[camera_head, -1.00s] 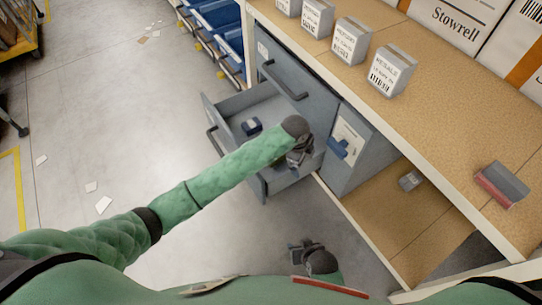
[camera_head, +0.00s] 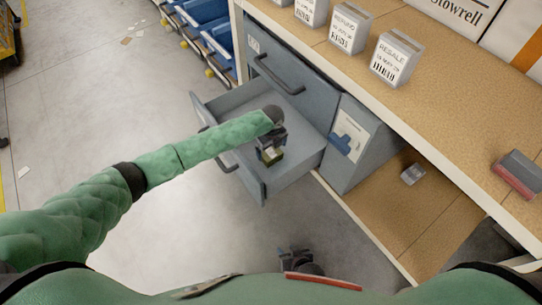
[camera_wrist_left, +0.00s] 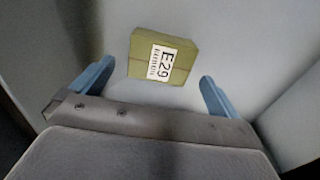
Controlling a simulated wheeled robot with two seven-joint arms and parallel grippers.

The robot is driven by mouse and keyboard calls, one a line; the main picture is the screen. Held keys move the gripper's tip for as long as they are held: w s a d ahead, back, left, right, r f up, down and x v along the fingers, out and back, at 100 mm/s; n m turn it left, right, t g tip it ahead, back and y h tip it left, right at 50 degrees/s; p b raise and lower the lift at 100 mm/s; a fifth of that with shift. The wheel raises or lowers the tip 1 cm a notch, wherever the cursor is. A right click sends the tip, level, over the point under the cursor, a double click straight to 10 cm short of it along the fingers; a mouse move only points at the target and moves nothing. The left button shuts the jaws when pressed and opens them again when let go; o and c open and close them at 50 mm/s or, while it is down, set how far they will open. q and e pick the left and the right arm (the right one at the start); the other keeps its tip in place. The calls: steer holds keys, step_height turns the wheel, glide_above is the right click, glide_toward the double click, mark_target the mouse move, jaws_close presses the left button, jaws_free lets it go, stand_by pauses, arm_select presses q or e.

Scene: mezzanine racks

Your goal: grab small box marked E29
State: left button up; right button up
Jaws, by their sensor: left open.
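The small olive-green box with a white E29 label (camera_wrist_left: 164,58) lies in the open grey drawer (camera_head: 240,105). The box is between and slightly beyond the fingertips, with a gap on each side. My right gripper (camera_head: 298,258) is low in the head view, partly behind my body; its jaws are not clear.
The drawer walls surround my left gripper. A grey cabinet (camera_head: 350,172) and a wooden shelf (camera_head: 450,105) with several grey boxes stand to the right. A small grey box (camera_head: 412,174) sits on the lower shelf. Blue bins (camera_head: 218,40) are behind.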

mark_target(271, 153)
arm_select(q)
steer(key=shift+w+a+f, duration=0.1)
steer(key=shift+w+f, duration=0.05)
steer(key=shift+f, duration=2.1)
steer(key=c, duration=1)
steer(key=shift+c, duration=0.2)
steer(key=shift+r, duration=0.15)
